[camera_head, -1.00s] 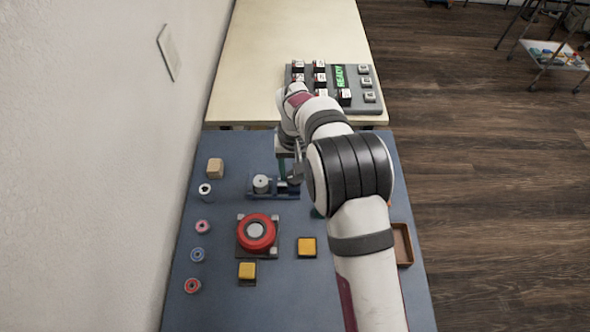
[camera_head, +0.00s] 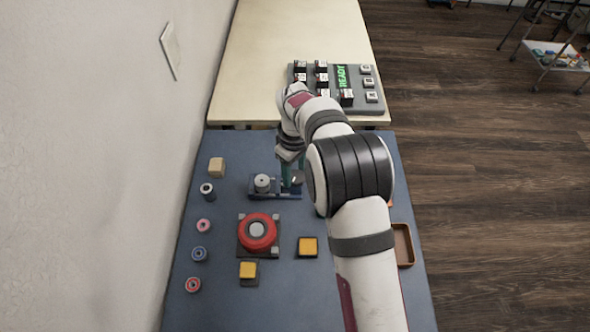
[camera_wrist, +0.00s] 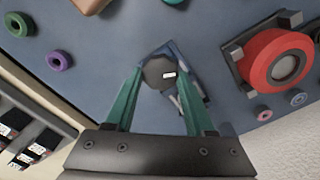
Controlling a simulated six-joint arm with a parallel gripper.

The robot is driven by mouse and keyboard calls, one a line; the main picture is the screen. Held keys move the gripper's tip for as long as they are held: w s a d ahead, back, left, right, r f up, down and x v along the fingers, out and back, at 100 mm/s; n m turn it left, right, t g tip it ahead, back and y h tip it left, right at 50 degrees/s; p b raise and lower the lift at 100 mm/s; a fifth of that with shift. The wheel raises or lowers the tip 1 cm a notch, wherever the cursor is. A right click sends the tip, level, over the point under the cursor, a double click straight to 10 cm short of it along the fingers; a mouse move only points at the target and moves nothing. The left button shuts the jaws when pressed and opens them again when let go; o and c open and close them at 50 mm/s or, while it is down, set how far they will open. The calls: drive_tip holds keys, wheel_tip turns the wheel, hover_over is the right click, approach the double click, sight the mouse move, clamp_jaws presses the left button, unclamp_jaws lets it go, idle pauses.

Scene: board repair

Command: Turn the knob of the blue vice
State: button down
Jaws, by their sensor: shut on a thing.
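The blue vice (camera_head: 275,196) lies on the blue-grey bench mat, with a pale grey cylinder (camera_head: 262,182) standing at its left part. The vice's dark round knob (camera_wrist: 153,72) has a white mark on top and shows in the wrist view. My gripper (camera_wrist: 160,76) has its green fingers on either side of the knob, shut on it. In the head view my gripper (camera_head: 291,177) reaches down at the right part of the vice. My arm and fingers hide much of the vice's right end.
A red round device (camera_head: 257,232) stands in front of the vice. Yellow blocks (camera_head: 308,246), a wooden block (camera_head: 217,167) and several small rings (camera_head: 200,254) lie around. A brown tray (camera_head: 403,246) is at right. A button panel (camera_head: 340,87) sits on the far table.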

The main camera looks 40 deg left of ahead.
sight(295, 175)
drive_tip(key=shift+n, duration=0.5)
drive_tip(key=shift+c, duration=1.3)
unclamp_jaws()
wheel_tip(295, 175, up, 16)
drive_tip(key=shift+f, duration=0.1)
